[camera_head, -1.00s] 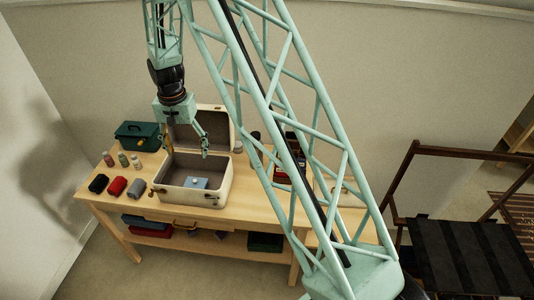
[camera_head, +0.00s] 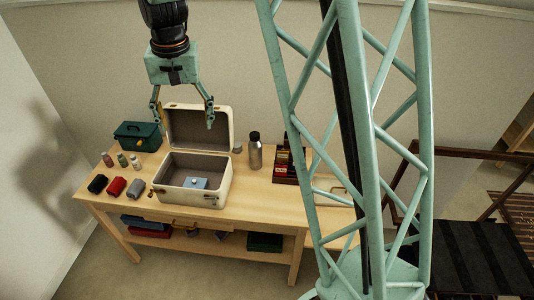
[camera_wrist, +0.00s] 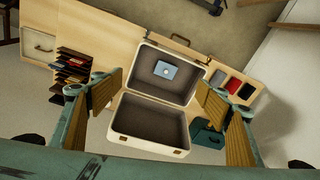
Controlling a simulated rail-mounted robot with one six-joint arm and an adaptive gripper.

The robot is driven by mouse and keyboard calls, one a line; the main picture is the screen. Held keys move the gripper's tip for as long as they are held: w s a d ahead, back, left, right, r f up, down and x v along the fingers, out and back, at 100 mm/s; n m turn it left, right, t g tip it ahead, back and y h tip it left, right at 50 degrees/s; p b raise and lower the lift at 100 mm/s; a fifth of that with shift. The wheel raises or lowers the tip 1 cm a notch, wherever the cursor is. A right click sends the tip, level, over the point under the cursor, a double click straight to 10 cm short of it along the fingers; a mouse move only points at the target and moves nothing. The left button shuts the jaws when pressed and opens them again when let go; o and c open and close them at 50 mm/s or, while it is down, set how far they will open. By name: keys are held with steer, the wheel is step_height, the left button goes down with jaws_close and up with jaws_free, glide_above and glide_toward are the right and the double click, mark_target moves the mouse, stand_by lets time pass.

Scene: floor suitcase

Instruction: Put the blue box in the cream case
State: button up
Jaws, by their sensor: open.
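The cream case (camera_head: 221,195) stands open on the wooden table, its lid raised at the back. The blue box (camera_head: 201,183) lies inside the case's base, toward the front, with a small light spot on top. In the wrist view the blue box (camera_wrist: 165,70) lies in the base of the cream case (camera_wrist: 198,75), clear of its walls. My gripper (camera_head: 183,122) is open and empty, high above the case's raised lid and apart from the box. In the wrist view its fingers (camera_wrist: 155,100) are spread wide on either side of the case.
A dark green box (camera_head: 137,136), small bottles (camera_head: 122,160) and several rolled cloths (camera_head: 117,187) stand left of the case. Boxes lie on the shelf below (camera_head: 215,240).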

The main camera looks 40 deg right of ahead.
steer(key=s+r+n+t, duration=0.1)
steer(key=s+r, duration=0.7)
steer(key=s, duration=0.2)
steer(key=s+r+n, duration=0.2)
steer(key=s+r, duration=0.6)
steer(key=s, duration=0.2)
steer(key=s+r+n+t, duration=0.1)
steer(key=s+n, duration=0.1)
steer(key=s, duration=2)
steer(key=shift+r+n, duration=0.3)
steer(key=shift+r, duration=0.05)
steer(key=shift+w+r, duration=0.1)
